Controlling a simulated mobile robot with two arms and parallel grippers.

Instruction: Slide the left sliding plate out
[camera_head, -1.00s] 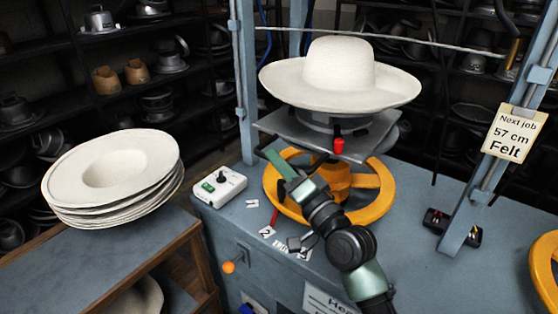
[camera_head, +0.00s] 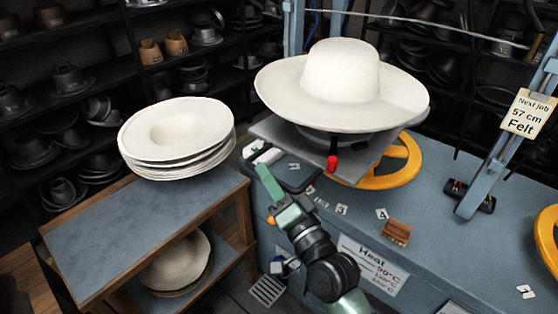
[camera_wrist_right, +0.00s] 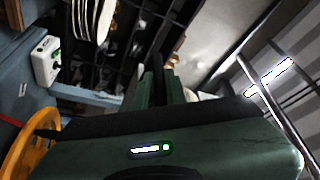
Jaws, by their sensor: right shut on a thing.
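The left sliding plate (camera_head: 275,131) is the grey plate part under the white hat (camera_head: 340,85), on the left side of the press. A red knob (camera_head: 332,163) stands at the plates' front edge. My right gripper (camera_head: 262,170) is just in front of and below the left plate edge, its green fingers angled up and left. The fingers also show close together in the wrist view (camera_wrist_right: 163,87). It is shut; the exact contact with the plate is hard to see. A dark flat piece (camera_head: 295,178) lies beside the fingertips. My left gripper is not in view.
A stack of white hats (camera_head: 178,140) stands on the wooden-framed table (camera_head: 95,225) at left. A white control box (camera_head: 255,150) is behind my fingertips. A yellow handwheel (camera_head: 400,165) is under the plates. Blue posts (camera_head: 490,160) flank the press.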

